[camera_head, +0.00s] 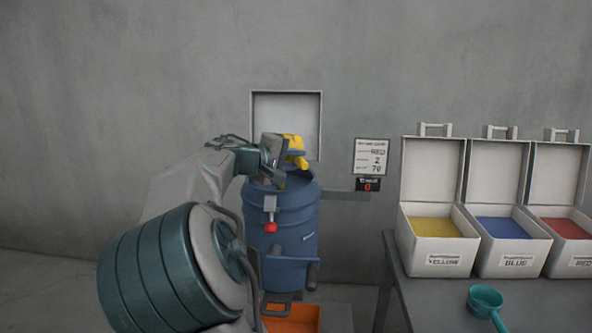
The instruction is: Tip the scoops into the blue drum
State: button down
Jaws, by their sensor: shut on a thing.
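The blue drum (291,217) stands upright against the back wall in the middle of the view. My gripper (277,152) is over the drum's top, shut on a yellow scoop (297,148). The yellow scoop is above the drum's rim and looks tilted; its contents and the drum's inside cannot be made out. A teal scoop (486,297) lies on the grey table at the lower right, apart from my gripper.
Open white bins with yellow powder (437,223), blue powder (505,222) and red powder (570,224) stand on the table (430,295). A sign (371,156) and a small red counter (368,184) are right of the drum. An orange tray (300,318) is below it.

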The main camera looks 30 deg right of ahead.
jog(key=f+h+b, duration=0.1)
jog(key=b, duration=0.2)
jog(key=a+f+n+h+b, duration=0.1)
jog(key=b, duration=0.3)
jog(key=shift+w+f, duration=0.1)
jog(key=shift+f, duration=0.05)
jog(key=shift+a+h, duration=0.1)
jog(key=shift+h, duration=0.2)
dwell(1.4)
jog(key=s+a+r, duration=0.3)
jog(key=s+r, duration=0.2)
jog(key=r, duration=0.3)
jog(key=shift+a+p, duration=0.15)
jog(key=shift+p, duration=0.15)
jog(key=shift+r, duration=0.1)
